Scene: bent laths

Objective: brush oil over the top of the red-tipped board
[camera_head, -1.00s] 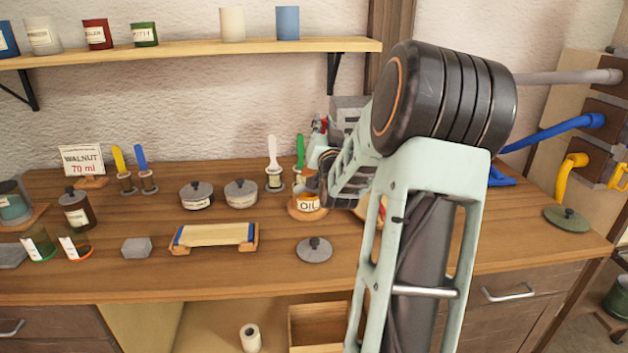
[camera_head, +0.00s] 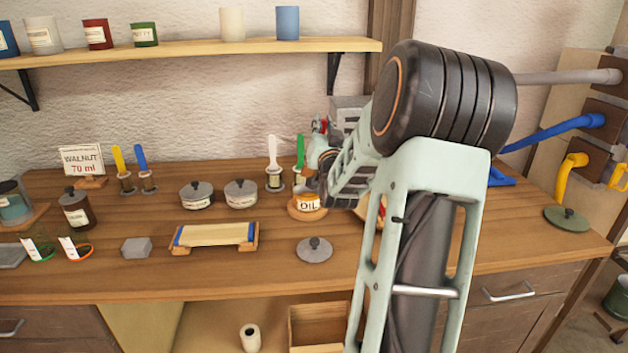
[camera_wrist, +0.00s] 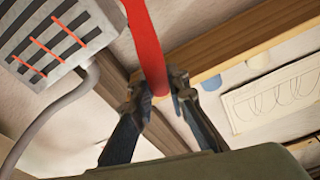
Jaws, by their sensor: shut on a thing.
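My gripper (camera_wrist: 158,92) is shut on a red handle (camera_wrist: 147,42) in the wrist view. The handle's lower end shows between the fingers; its other end runs out of the picture. In the head view a bit of red (camera_head: 320,125) shows by my wrist above the bench, and my gripper is mostly hidden there. The oil pot (camera_head: 308,203), labelled OIL, stands open on a wooden base just below my wrist. A board with blue tips (camera_head: 213,235) lies on a wooden cradle. A red and wood-coloured sliver (camera_head: 383,208) shows behind my arm; I cannot tell whether it is the red-tipped board.
A grey lid (camera_head: 314,250) lies in front of the oil pot. Two lidded pots (camera_head: 197,195) (camera_head: 241,193) stand left of it. Upright brushes with white (camera_head: 273,152) and green (camera_head: 300,150) handles stand close behind. A grey block (camera_head: 137,247) sits left of the blue-tipped board.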

